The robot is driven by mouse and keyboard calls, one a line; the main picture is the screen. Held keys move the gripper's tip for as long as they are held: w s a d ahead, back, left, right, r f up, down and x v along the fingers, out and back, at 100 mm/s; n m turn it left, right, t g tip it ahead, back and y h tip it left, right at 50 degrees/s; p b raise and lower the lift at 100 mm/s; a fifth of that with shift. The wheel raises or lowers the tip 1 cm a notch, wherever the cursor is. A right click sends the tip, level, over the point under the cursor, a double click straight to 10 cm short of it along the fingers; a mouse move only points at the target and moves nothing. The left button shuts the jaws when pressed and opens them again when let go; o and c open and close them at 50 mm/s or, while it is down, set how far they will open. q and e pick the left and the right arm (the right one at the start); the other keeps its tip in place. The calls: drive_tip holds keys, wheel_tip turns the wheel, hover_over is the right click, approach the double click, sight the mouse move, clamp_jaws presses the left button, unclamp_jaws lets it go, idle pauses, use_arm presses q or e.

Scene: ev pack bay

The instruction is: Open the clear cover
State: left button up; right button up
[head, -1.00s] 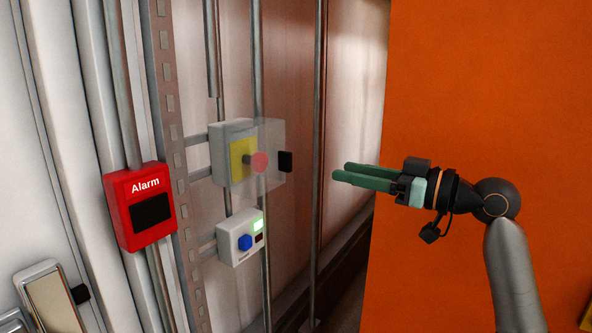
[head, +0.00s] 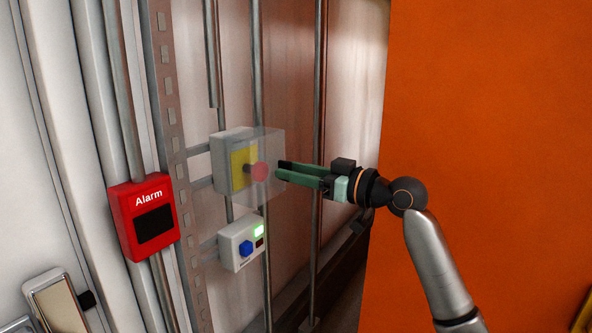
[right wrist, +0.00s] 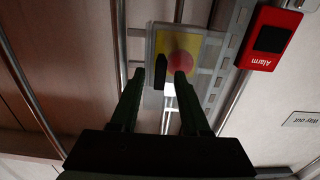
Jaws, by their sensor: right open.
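The clear cover (head: 273,146) is a see-through box on the front of a grey housing (head: 224,165). It appears closed over a red round button (head: 259,171) on a yellow plate (head: 240,168). My right gripper (head: 281,170) is open, its green fingertips at the cover's right edge. The cover's black tab is largely hidden by the fingers in the head view. In the right wrist view, the black tab (right wrist: 160,72) shows between the two open fingertips (right wrist: 159,76); I cannot tell whether they touch it. My left gripper is not in view.
A red Alarm box (head: 146,217) is at the left. A small box (head: 239,243) with a blue button and green light is just below the cover. Vertical pipes (head: 317,100) stand behind and right. An orange panel (head: 490,130) fills the right side.

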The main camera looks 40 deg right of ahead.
drive_tip(key=shift+c, duration=0.3)
clamp_jaws()
idle(1.1)
